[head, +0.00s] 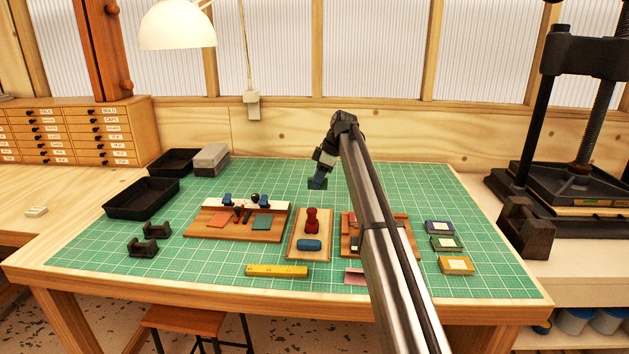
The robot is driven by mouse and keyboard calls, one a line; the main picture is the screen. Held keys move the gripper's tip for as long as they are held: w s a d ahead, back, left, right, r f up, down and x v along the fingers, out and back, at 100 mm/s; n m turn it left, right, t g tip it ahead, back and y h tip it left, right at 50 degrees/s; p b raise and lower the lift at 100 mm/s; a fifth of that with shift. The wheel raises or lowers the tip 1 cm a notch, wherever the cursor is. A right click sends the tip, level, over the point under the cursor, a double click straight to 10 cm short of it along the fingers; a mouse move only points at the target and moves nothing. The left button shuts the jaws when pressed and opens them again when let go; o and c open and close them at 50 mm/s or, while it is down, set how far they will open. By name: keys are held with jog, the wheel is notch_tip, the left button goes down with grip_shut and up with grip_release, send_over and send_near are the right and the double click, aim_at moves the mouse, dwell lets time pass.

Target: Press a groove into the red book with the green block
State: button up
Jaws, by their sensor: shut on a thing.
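My gripper (318,181) hangs above the mat, behind the middle wooden board (296,252). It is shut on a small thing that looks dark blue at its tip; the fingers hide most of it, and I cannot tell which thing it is. I cannot pick out the green block with certainty. A red knobbed tool (312,219) stands on the middle board behind a blue block (309,245).
My arm partly hides the right board (349,225). A yellow bar (277,271) lies in front. Black trays (141,199) stand left; a press (570,175) stands right.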

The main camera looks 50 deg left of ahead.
jog(key=m, duration=0.1)
send_over(352, 215)
jog(key=a, duration=0.3)
jog(key=f, duration=0.1)
jog(key=d, duration=0.2)
jog(key=w+d+f, duration=0.1)
jog(key=d, duration=0.1)
jog(key=shift+d, duration=0.1)
jog(key=shift+n, duration=0.4)
jog(key=shift+f, duration=0.2)
jog(key=shift+f, duration=2.4)
jog(key=shift+f, duration=0.45)
jog(key=shift+w+d, duration=1.15)
jog(key=shift+d, duration=0.05)
jog(key=shift+s+a, duration=0.95)
dwell(0.9)
